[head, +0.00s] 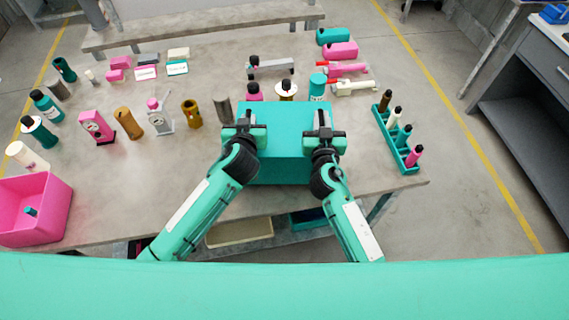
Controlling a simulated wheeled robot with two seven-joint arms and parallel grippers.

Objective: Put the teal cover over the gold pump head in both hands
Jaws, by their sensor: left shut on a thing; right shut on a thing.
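The teal cover (284,145) is a large box shape at the front middle of the table. My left gripper (244,132) is shut on its left side and my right gripper (317,130) is shut on its right side. The cover looks about level; I cannot tell whether it touches the table or is held above it. No gold pump head can be made out for sure; whatever is under or behind the cover is hidden. A gold cylinder (190,113) and a gold-brown piece (128,123) stand to the left.
Just behind the cover stand a cream and black piece (286,89), a teal cylinder (318,85) and a grey cylinder (223,108). A teal rack (389,140) with several bottles is to the right. A pink bin (40,215) sits at the left front.

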